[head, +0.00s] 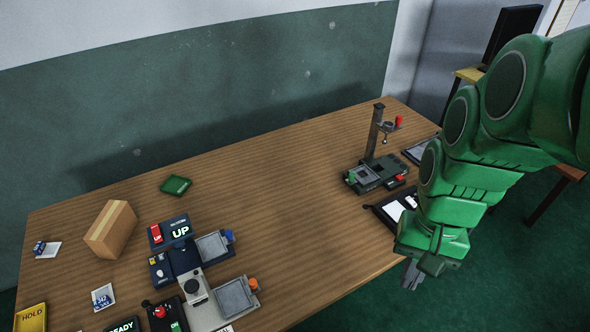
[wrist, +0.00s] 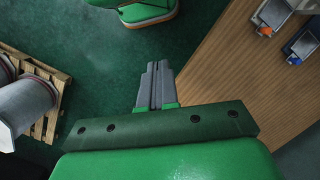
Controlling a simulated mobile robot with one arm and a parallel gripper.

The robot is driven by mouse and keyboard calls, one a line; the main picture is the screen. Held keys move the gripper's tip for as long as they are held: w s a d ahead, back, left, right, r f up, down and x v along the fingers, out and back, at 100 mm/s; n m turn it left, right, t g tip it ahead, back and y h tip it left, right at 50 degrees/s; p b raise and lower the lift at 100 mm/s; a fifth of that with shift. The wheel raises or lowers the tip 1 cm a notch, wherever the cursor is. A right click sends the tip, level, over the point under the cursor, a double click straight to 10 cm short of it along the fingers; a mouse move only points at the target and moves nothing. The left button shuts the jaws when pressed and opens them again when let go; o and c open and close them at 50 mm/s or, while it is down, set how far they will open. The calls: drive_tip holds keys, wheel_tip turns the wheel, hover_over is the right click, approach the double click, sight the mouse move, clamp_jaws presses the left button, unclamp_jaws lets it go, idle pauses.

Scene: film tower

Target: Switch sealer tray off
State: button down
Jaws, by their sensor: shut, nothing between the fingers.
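I cannot tell by a label which device is the sealer tray. A dark post-mounted press (head: 376,140) with a red knob stands on a grey base (head: 378,184) at the table's right half; the base has a green part at its left and a red part at its right. Two grey trays stand at the front left, one with a blue knob (head: 230,236) and one with an orange knob (head: 253,284). Both knobs also show in the wrist view, orange (wrist: 265,31) and blue (wrist: 294,59). My gripper (head: 411,276) is shut and empty, beyond the table's front edge, apart from all devices.
The wooden table (head: 290,180) has a clear middle. A cardboard box (head: 110,230), a green tray (head: 176,185) and an "UP" panel (head: 174,233) are at the left. A dark clipboard-like tray (head: 388,212) lies near my arm. A pallet (wrist: 48,110) stands on the floor.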

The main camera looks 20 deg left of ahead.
drive_tip(key=w+a+f+m+g, duration=0.1)
drive_tip(key=w+a+f, duration=0.2)
drive_tip(key=w+a, duration=0.35)
drive_tip(key=w+a+f+m, duration=0.1)
drive_tip(key=w+a+f, duration=0.2)
drive_tip(key=w+a, duration=0.35)
drive_tip(key=a+f, duration=0.5)
drive_tip(key=a, duration=0.3)
drive_tip(key=w+a+f+m, duration=0.1)
drive_tip(key=a+f, duration=0.4)
drive_tip(key=a, duration=0.2)
drive_tip(key=shift+w+a+g+y, duration=0.2)
drive_tip(key=shift+a+g+y, duration=0.15)
drive_tip(key=shift+g+y, duration=0.05)
drive_tip(key=x, duration=0.9)
drive_tip(key=shift+s+f, duration=0.1)
drive_tip(key=s, duration=0.1)
drive_tip(key=s+a, duration=0.1)
drive_tip(key=shift+s+f, duration=0.25)
drive_tip(key=shift+f, duration=0.05)
drive_tip(key=shift+s+a, duration=0.2)
drive_tip(key=shift+s, duration=0.5)
